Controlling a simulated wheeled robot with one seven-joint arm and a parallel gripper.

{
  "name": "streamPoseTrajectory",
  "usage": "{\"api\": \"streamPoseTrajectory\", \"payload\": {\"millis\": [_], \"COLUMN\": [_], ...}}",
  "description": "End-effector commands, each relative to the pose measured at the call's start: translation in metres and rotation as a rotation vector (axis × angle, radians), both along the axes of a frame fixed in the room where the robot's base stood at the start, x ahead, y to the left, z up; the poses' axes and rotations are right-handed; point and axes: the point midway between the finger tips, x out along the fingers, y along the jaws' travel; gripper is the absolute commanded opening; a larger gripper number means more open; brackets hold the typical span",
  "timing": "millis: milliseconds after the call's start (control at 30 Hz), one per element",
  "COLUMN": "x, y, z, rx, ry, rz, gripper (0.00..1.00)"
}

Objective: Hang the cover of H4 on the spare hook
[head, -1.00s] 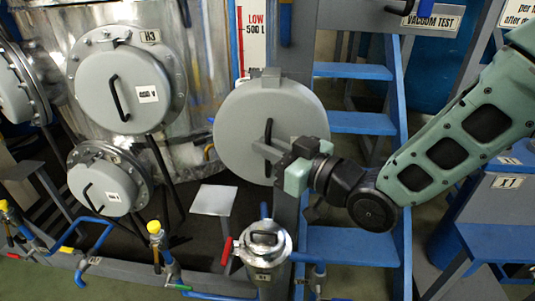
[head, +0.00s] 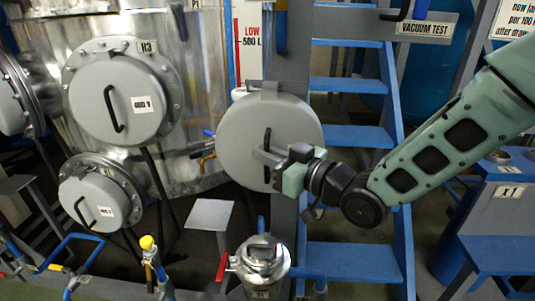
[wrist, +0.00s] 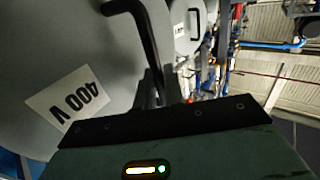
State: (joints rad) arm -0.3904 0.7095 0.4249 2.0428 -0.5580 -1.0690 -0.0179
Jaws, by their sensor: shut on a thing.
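A large round grey cover (head: 237,130) with a black bar handle is in front of the grey post in the head view. My gripper (head: 270,160) is shut on the cover's black handle (head: 267,142). In the wrist view the cover (wrist: 60,40) fills the left side, with a white "400 V" label (wrist: 68,97) and the handle (wrist: 143,35) running down to the fingers (wrist: 160,92). A grey tab (head: 268,88) shows at the cover's top edge. I cannot tell whether it touches anything behind. No H4 mark is legible, and I cannot identify the spare hook.
A steel tank carries a cover (head: 90,95) marked H3 and a smaller lower cover (head: 82,195). Blue steps (head: 350,137) stand right of the post. A steel canister (head: 262,262) is below the held cover. A "VACUUM TEST" sign (head: 427,28) hangs at upper right.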

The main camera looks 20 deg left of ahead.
Motion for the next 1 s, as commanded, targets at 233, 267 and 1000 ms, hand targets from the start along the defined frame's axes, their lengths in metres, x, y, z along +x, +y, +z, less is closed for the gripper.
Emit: {"api": "streamPoseTrajectory", "payload": {"millis": [233, 267, 1000], "x": [0.0001, 0.0001, -0.0015], "y": [0.0002, 0.0002, -0.0053], "z": [-0.0016, -0.0015, -0.0034], "rx": [0.002, 0.002, -0.001], "ry": [-0.002, -0.002, 0.0], "rz": [0.0, 0.0, -0.001], "gripper": [0.0, 0.0, 0.36]}}
